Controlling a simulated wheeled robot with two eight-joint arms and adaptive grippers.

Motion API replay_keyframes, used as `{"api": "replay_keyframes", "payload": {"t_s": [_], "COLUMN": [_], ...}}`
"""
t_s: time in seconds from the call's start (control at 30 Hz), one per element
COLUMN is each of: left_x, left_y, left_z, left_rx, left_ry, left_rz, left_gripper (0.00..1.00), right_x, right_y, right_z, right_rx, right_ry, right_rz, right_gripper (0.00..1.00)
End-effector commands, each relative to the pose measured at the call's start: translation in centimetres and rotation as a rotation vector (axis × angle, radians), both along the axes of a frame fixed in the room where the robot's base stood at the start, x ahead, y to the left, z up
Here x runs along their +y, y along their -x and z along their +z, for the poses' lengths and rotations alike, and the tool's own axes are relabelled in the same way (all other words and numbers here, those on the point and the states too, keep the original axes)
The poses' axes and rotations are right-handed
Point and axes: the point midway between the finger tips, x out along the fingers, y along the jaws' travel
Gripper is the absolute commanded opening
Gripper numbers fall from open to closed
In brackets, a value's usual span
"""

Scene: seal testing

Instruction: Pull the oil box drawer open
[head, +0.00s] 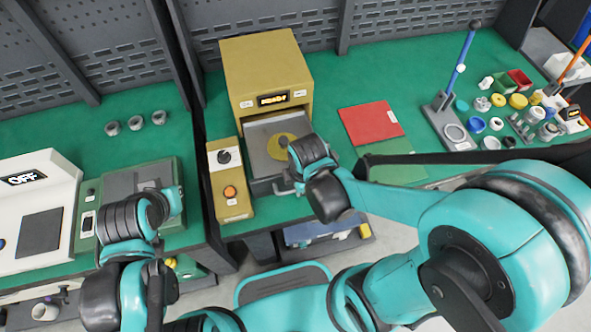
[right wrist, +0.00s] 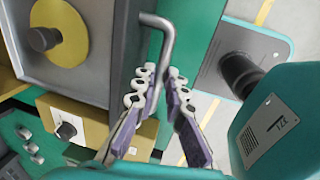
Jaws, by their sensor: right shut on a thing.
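The oil box (head: 268,70) is a yellow cabinet with a lit display at the back of the green bench. Its grey drawer (head: 262,165) stands out from the front, with a round yellow disc (head: 280,147) with a dark knob on top. The drawer also shows in the right wrist view (right wrist: 110,55). A bent metal handle (right wrist: 167,42) sticks out from the drawer front. My right gripper (right wrist: 160,73) is shut on the handle's end. In the head view my right wrist covers the fingers. My left arm is over the bench at the left; its fingers are hidden.
A yellow control box (head: 230,185) with a knob and orange button stands left of the drawer. A red mat (head: 371,124) and green mat (head: 392,166) lie to the right. A blue-handled lever stand (head: 450,105) and small parts stand farther right. A white machine (head: 38,215) is at left.

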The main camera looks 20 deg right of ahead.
Motion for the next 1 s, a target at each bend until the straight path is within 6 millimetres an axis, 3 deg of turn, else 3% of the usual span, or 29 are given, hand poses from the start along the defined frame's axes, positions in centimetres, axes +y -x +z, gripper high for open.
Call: {"api": "replay_keyframes", "payload": {"t_s": [0.2,0.57,0.6,1.0], "left_x": [0.00,0.00,0.00,0.00], "left_y": [0.00,0.00,0.00,0.00], "left_z": [0.21,0.21,0.21,0.21], "left_rx": [0.000,0.000,0.000,0.000], "left_ry": [0.000,0.000,0.000,0.000], "left_rz": [0.000,0.000,0.000,0.000], "left_gripper": [0.00,0.00,0.00,0.00], "right_x": [-0.01,0.00,0.00,0.00], "right_y": [1.12,1.21,1.21,1.27], "right_z": [0.05,0.03,0.03,0.33], "right_rx": [-0.001,-0.001,-0.001,-0.001], "right_ry": [0.000,0.000,0.000,0.000], "right_rz": [0.001,0.000,0.000,0.000], "right_gripper": [0.00,0.00,0.19,0.20]}}
